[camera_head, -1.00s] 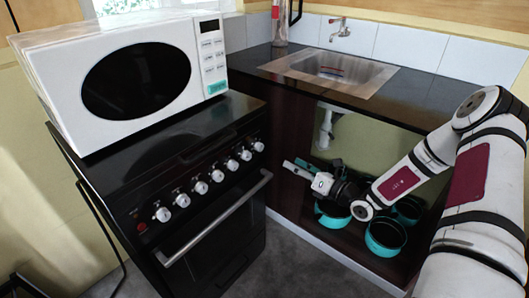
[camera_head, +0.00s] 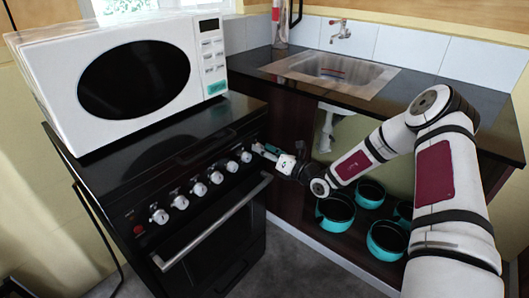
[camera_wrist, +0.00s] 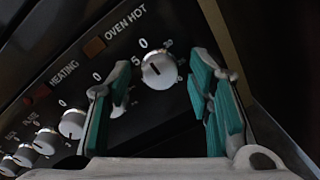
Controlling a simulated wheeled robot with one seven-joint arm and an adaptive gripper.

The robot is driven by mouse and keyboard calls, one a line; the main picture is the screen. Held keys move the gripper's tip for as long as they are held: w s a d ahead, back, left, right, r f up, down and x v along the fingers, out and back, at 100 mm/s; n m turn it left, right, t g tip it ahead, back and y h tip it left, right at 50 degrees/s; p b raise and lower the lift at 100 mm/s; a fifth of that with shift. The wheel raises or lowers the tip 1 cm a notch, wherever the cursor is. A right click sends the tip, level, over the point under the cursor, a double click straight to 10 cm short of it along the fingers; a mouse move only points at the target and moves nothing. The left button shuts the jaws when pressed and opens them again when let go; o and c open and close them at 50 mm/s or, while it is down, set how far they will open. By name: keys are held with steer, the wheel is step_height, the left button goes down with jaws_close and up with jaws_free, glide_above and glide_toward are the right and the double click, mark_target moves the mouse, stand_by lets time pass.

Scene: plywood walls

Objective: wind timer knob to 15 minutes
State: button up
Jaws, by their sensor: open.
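The knob at the end of the oven's row (camera_wrist: 160,72) is round and white, in the wrist view between and beyond my fingers. Numbers 0 and 5 are printed beside it, and a short dark mark shows on its face; I cannot tell its exact setting. My gripper (camera_head: 262,149) is open at the right end of the oven front in the head view. Its teal-padded fingers (camera_wrist: 152,82) stand either side of the knob in the wrist view, with no clear contact. In the head view the gripper largely hides this knob.
More white knobs (camera_head: 199,189) run left along the black oven (camera_head: 215,240), above its door handle (camera_head: 215,222). A white microwave (camera_head: 209,75) stands on top. A sink (camera_head: 345,85) is set in the counter at right, with teal pots (camera_head: 386,240) in the open cabinet below.

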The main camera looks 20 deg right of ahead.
steer(key=shift+c, duration=0.4)
jaws_close()
steer(key=shift+n, duration=0.3)
steer(key=shift+f+n+g+y+p, duration=0.2)
steer(key=shift+n+p, duration=1.15)
steer(key=shift+n, duration=3.7)
steer(key=shift+r+n+g+y+p, duration=0.25)
steer(key=shift+n+p, duration=1.1)
steer(key=shift+n, duration=3.65)
steer(key=shift+f+n+t+y+p, duration=0.2)
steer(key=shift+n+p, duration=1.15)
steer(key=shift+n, duration=3.7)
